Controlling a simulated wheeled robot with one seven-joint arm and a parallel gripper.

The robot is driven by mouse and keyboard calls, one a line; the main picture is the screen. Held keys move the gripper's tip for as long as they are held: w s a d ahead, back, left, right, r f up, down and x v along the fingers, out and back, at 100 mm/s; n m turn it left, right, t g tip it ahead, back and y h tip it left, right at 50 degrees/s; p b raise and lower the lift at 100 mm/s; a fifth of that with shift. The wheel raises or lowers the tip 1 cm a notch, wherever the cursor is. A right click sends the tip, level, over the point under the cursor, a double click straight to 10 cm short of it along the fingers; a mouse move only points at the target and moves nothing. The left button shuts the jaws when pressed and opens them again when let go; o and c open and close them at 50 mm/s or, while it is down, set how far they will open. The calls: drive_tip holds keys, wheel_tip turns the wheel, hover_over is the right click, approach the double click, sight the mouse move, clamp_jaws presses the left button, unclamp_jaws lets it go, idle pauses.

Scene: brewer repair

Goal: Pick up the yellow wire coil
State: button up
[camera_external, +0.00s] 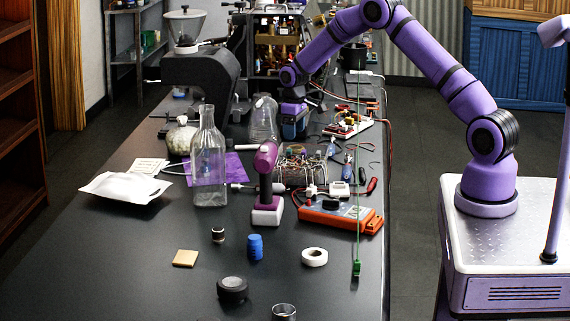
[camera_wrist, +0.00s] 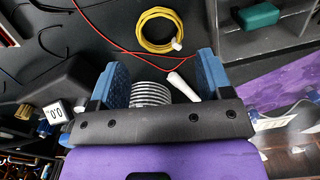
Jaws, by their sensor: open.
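The yellow wire coil (camera_wrist: 147,38) lies as a loose loop with a white connector on the dark surface at the top of the wrist view. I cannot make it out in the external view. My gripper (camera_wrist: 162,66) has its two blue fingers spread wide, and the coil lies beyond the fingertips, apart from them. A ribbed metal cylinder and a white pointed piece show between the fingers, with nothing clearly gripped. In the external view my gripper (camera_external: 293,122) points down over the back part of the bench, behind the purple drill.
Red wires (camera_wrist: 95,25) run beside the coil. A teal box (camera_wrist: 258,15) sits on a grey shelf at the upper right. On the bench (camera_external: 130,265) stand a glass bottle (camera_external: 208,165), a purple drill (camera_external: 266,180) and an orange-cased device (camera_external: 340,218). The bench's front left is clear.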

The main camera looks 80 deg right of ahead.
wheel_tip(320, 180, down, 5)
drive_tip(key=shift+f, duration=0.1)
drive_tip(key=c, duration=0.7)
